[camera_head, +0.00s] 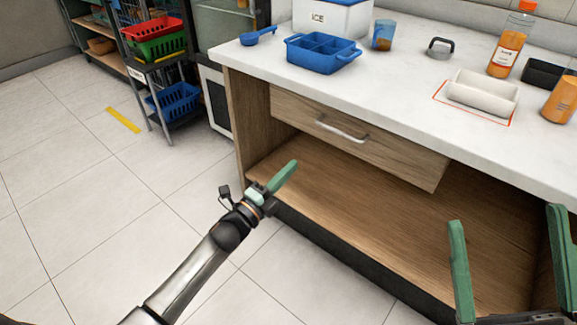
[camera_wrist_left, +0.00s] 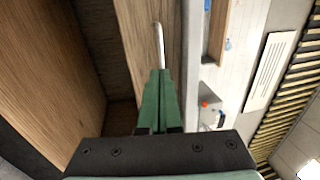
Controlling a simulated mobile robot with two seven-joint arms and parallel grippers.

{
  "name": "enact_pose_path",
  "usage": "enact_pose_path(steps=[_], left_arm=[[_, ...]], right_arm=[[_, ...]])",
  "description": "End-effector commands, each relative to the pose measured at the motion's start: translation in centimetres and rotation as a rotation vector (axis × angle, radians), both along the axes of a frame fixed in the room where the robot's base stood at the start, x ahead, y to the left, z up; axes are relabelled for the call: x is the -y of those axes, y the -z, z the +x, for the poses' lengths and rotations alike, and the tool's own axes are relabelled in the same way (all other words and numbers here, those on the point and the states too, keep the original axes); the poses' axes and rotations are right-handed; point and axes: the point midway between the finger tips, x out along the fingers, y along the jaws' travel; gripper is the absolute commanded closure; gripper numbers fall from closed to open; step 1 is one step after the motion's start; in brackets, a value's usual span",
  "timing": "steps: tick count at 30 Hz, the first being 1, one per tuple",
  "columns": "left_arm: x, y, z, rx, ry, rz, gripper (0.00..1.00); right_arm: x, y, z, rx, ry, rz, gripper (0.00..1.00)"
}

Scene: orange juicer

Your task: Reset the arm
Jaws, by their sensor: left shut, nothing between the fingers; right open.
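My left gripper (camera_head: 284,176) is in front of the open lower shelf of the counter, below and left of the drawer. Its green fingers are shut together and hold nothing; they also show shut in the left wrist view (camera_wrist_left: 158,75). My right gripper (camera_head: 510,232) is at the lower right of the head view, its two green fingers wide apart and empty. The wooden drawer (camera_head: 390,153) with a silver handle (camera_head: 341,130) is under the countertop. The handle also shows beyond the left fingertips in the left wrist view (camera_wrist_left: 158,45).
The white countertop (camera_head: 400,95) holds a blue divided container (camera_head: 323,55), a blue scoop (camera_head: 258,37), an ICE box (camera_head: 330,18), a cup (camera_head: 382,36), a white tray (camera_head: 483,92) and orange bottles (camera_head: 505,55). A rack with baskets (camera_head: 155,40) stands at left.

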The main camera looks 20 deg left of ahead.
Motion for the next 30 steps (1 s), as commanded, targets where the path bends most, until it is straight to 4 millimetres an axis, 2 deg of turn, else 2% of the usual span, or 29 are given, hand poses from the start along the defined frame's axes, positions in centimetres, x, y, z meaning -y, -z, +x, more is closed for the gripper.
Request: enact_pose_path(steps=[7, 11, 14, 16, 21, 30], left_arm=[[0.0, -0.2, -0.7, 0.002, 0.008, -0.014, 1.0], [1.3, -2.1, -2.9, 0.013, 0.061, -0.122, 1.0], [3.0, -5.1, -6.3, 0.026, 0.147, -0.284, 1.0], [4.2, -7.8, -9.3, 0.031, 0.223, -0.419, 1.0], [5.9, -14.2, -16.0, 0.032, 0.405, -0.707, 1.0], [6.4, -22.2, -24.0, 0.022, 0.641, -1.02, 1.0]], right_arm=[[0.0, 0.2, -0.1, -0.008, 0.0, 0.003, 0.0], [0.0, 0.1, 0.0, -0.007, -0.001, 0.002, 0.0], [0.0, 0.1, -0.1, -0.006, -0.001, 0.001, 0.0], [0.0, 0.1, -0.1, -0.005, -0.001, 0.001, 0.0], [0.0, 0.1, 0.0, -0.005, -0.002, 0.001, 0.0], [0.0, 0.1, 0.0, -0.004, -0.002, 0.001, 0.0]])
